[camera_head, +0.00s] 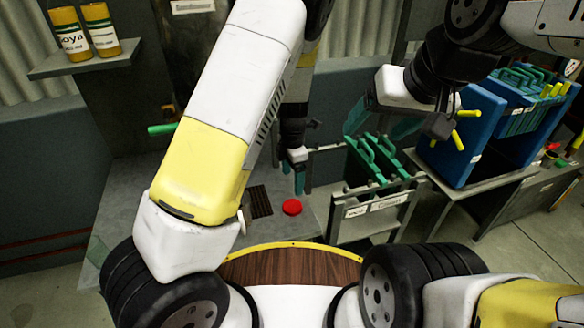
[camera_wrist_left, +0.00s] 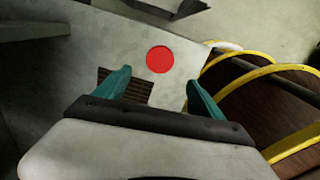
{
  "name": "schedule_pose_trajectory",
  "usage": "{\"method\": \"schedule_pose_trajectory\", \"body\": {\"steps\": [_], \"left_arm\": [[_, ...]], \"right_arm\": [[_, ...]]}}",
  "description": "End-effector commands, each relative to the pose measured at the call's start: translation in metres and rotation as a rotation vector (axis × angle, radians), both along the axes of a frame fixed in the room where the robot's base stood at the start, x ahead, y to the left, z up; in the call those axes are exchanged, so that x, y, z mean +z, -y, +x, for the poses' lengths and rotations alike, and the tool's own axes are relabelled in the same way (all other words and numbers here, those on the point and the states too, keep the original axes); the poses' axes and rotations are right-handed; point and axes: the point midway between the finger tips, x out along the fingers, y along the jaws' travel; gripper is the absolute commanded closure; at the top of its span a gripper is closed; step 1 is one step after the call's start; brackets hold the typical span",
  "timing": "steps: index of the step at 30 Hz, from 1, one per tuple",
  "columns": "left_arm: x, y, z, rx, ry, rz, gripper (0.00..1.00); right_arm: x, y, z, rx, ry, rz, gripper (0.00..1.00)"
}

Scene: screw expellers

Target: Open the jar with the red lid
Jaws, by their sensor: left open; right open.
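The red lid (camera_head: 292,207) shows as a round disc on the grey worktop, beside a dark slotted grate (camera_head: 260,201). In the left wrist view the red lid (camera_wrist_left: 160,60) lies beyond the fingertips, between their lines. The jar's body under it is not visible. My left gripper (camera_head: 301,184) is just above and behind the lid in the head view, apart from it. In its wrist view my left gripper (camera_wrist_left: 159,84) is open and empty, with teal fingers spread. My right gripper (camera_head: 379,124) is open and empty, raised to the right near the rack.
A metal rack (camera_head: 372,213) with green-handled tools stands right of the lid. Blue holders (camera_head: 459,135) with more tools are further right. Yellow bottles (camera_head: 71,36) stand on a shelf (camera_head: 84,59) at upper left. The worktop around the lid is mostly clear.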

Motion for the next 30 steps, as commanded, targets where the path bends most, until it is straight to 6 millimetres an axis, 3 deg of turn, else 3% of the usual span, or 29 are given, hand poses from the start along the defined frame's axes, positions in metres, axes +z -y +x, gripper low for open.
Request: {"method": "schedule_pose_trajectory", "body": {"steps": [5, 8, 14, 21, 25, 30], "left_arm": [[0.025, -0.003, -0.004, -0.068, 0.004, -0.042, 0.21], [0.057, -0.009, -0.011, -0.198, 0.026, -0.107, 0.21], [0.143, -0.032, -0.04, -0.597, 0.154, -0.222, 0.21], [0.23, -0.072, -0.092, -1.111, 0.388, -0.175, 0.21], [0.266, -0.095, -0.127, -1.389, 0.5, -0.048, 0.21], [0.294, -0.121, -0.171, -1.705, 0.567, 0.185, 0.21]], "right_arm": [[0.0, 0.0, 0.0, 0.0, 0.0, 0.0, 0.26], [0.0, 0.0, 0.0, 0.0, 0.0, 0.0, 0.26], [0.0, 0.0, 0.0, 0.0, 0.0, 0.0, 0.26], [0.0, 0.0, 0.0, 0.0, 0.0, 0.0, 0.26], [0.0, 0.0, 0.0, 0.0, 0.0, 0.0, 0.26], [0.0, 0.0, 0.0, 0.0, 0.0, 0.0, 0.26]]}}
